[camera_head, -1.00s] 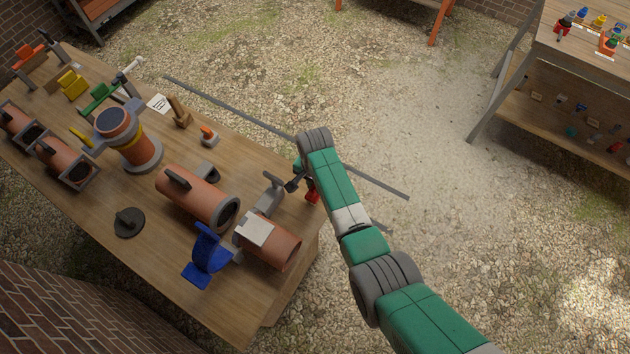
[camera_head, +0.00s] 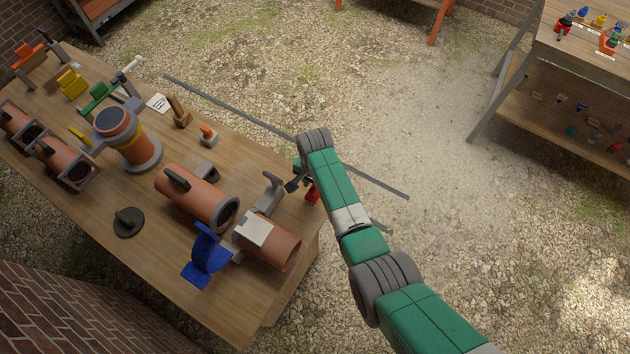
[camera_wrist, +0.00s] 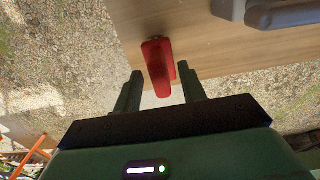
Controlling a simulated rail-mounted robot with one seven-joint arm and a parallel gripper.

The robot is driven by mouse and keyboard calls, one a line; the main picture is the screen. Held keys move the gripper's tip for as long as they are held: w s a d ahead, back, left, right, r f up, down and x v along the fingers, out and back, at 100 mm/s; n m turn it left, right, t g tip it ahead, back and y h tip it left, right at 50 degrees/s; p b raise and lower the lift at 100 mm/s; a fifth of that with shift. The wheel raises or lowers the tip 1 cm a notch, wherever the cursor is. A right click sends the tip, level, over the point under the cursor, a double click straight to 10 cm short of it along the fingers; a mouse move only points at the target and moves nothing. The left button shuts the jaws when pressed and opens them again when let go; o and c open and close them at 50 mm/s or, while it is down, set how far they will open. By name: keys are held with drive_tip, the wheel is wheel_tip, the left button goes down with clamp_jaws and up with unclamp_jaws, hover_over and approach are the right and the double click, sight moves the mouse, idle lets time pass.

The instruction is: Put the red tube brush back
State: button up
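A red object (camera_wrist: 158,65), likely the red tube brush, lies at the edge of the wooden workbench in the wrist view. Its near end sticks out past the edge. In the head view only a small red part (camera_head: 312,192) shows beside my arm, and the rest is hidden. My gripper (camera_wrist: 160,88) is open, with its two fingers apart on either side of the red object's near end. I see a gap between each finger and the object. Bristles cannot be made out.
The workbench (camera_head: 150,262) holds terracotta cylinders (camera_head: 190,195), a blue stand (camera_head: 207,255), a grey bracket (camera_head: 270,192) near the red object and a black disc (camera_head: 128,222). A wooden shelf unit (camera_head: 560,90) with small coloured items stands at the right. Open gravel lies between.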

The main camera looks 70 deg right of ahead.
wheel_tip(320, 180, up, 8)
drive_tip(key=shift+f+p, duration=0.1)
drive_tip(key=shift+p, duration=0.7)
